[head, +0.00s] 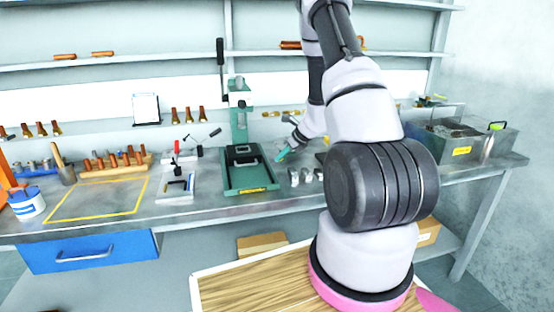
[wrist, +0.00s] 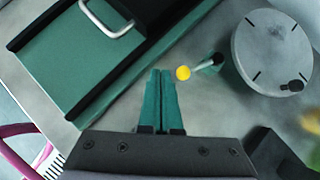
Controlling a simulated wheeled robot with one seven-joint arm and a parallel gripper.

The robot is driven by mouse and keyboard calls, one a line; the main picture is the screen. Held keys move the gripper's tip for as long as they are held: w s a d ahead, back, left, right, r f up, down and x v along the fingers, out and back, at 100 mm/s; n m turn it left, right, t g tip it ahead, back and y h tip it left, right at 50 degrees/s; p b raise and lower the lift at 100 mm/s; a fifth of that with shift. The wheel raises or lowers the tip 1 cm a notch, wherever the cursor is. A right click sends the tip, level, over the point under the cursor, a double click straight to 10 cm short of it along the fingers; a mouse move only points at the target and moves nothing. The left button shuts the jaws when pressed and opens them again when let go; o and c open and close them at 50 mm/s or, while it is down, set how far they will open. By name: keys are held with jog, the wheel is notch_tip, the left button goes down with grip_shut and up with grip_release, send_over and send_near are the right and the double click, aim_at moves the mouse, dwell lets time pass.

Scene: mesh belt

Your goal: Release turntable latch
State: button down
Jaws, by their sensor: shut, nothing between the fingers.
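The turntable (wrist: 262,40) is a round grey disc with black marks and a small black knob near its rim, at the right of the wrist view. Beside its left edge is the latch, a short metal lever (wrist: 203,65) with a yellow ball end and a dark pivot by a green block. My gripper (wrist: 161,72) has its two green fingers shut together with nothing between them. Its tips are just left of the yellow ball, with a small gap in the picture. In the head view, my gripper (head: 281,155) is over the bench, and I cannot make out the turntable or latch there.
A green press (head: 249,178) stands left of my gripper; its base with a metal handle fills the upper left of the wrist view. Small metal parts (head: 294,177) sit in front of my gripper. A grey bin (head: 455,150) is at the bench's right.

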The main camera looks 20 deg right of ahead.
jog(key=s+r, duration=0.7)
jog(key=shift+r, duration=0.3)
